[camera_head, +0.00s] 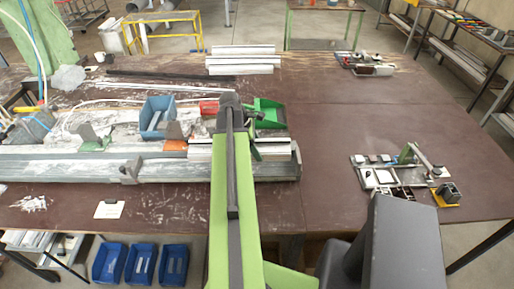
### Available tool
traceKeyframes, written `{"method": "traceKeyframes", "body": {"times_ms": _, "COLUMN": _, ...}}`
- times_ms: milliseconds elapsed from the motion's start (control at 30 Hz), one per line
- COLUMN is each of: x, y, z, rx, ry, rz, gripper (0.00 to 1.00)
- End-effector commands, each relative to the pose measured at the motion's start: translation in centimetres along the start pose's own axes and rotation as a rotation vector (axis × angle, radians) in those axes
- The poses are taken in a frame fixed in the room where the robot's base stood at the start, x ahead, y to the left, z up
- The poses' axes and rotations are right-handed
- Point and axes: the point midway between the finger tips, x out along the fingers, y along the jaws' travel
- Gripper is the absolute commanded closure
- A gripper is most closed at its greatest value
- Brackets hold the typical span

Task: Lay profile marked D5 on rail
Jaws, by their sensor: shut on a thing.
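My green arm reaches forward over the bench, and its end hides part of the work area. My gripper (256,150), partly hidden by the arm, is low over the right end of the rail and shut on a light grey profile (275,151). The profile lies lengthwise along the rail (75,168), showing on both sides of my arm. I cannot tell whether it rests on the rail. No D5 marking is readable. More pale profiles (242,67) lie side by side at the back of the bench.
A blue bin (158,117) and a green bin (270,113) stand behind the rail. A dark clamp (129,172) sits on the rail's left part. Small fixtures (372,178) lie on the right. A white card (109,209) lies in front. The bench's right middle is clear.

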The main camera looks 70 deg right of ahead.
Motion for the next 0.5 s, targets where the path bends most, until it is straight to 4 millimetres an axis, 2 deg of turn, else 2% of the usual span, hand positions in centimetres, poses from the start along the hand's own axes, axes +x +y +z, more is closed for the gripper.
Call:
{"method": "traceKeyframes", "body": {"times_ms": 33, "x": 1.1, "y": 0.0, "z": -0.5, "rx": 0.000, "ry": 0.000, "rz": 0.000, "gripper": 1.00}}
{"method": "traceKeyframes", "body": {"times_ms": 500, "x": 5.8, "y": 0.0, "z": -2.5, "rx": -0.001, "ry": 0.000, "rz": 0.000, "gripper": 1.00}}
